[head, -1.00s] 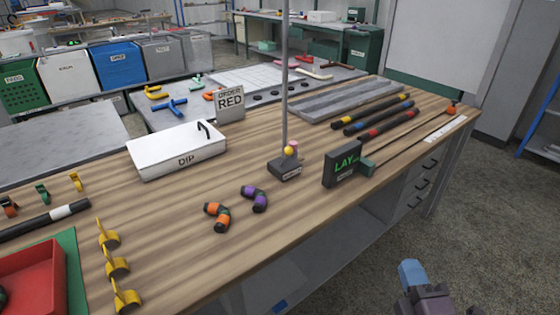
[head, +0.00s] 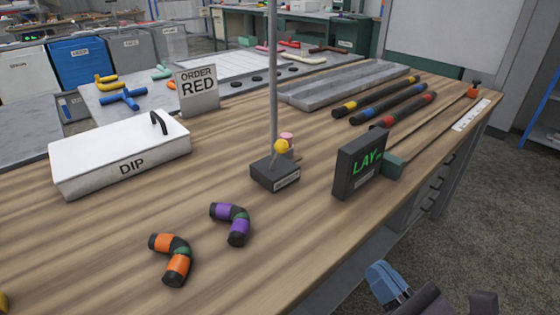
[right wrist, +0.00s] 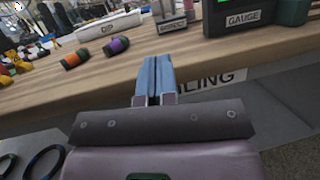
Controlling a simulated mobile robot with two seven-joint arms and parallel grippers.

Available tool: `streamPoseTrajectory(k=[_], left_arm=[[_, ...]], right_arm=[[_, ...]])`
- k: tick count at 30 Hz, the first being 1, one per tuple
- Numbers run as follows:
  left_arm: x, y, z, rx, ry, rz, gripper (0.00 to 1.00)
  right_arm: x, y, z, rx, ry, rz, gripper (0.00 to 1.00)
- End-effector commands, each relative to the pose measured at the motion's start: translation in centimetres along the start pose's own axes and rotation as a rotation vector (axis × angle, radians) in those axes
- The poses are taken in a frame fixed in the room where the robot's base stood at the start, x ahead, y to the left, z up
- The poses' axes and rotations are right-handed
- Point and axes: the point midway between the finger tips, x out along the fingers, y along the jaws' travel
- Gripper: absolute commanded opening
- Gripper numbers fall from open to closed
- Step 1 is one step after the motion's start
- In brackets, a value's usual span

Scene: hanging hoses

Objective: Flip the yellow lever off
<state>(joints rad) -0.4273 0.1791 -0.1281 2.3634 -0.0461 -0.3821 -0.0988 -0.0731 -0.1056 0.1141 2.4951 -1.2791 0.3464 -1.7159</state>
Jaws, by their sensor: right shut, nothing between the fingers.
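The yellow lever shows as a round yellow knob (head: 281,146) on top of a small dark box (head: 275,173) at the foot of a grey pole. A pink knob (head: 287,138) sits just behind it. In the right wrist view the box (right wrist: 173,24) is at the top edge and the yellow knob is out of frame. My right gripper (head: 385,280) has blue fingers, shut and empty, off the front edge of the bench and well short of the box. The shut fingers also show in the right wrist view (right wrist: 153,75). My left gripper is not in view.
Orange (head: 172,258) and purple (head: 231,223) hose elbows lie in front. A white DIP box (head: 120,155) and an ORDER RED sign (head: 197,90) stand left. Bench wood between the elbows and display is clear.

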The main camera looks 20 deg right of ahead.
Motion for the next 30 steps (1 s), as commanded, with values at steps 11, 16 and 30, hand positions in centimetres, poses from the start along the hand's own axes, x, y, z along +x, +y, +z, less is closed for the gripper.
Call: streamPoseTrajectory(k=[11,16,30], left_arm=[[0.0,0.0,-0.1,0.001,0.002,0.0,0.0],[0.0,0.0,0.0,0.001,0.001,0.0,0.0],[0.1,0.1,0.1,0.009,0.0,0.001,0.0]], right_arm=[[0.1,0.0,0.1,-0.008,-0.002,0.002,0.0],[0.4,0.1,0.1,-0.007,-0.002,0.006,0.0],[2.4,0.1,0.0,-0.007,-0.002,0.007,0.0]])
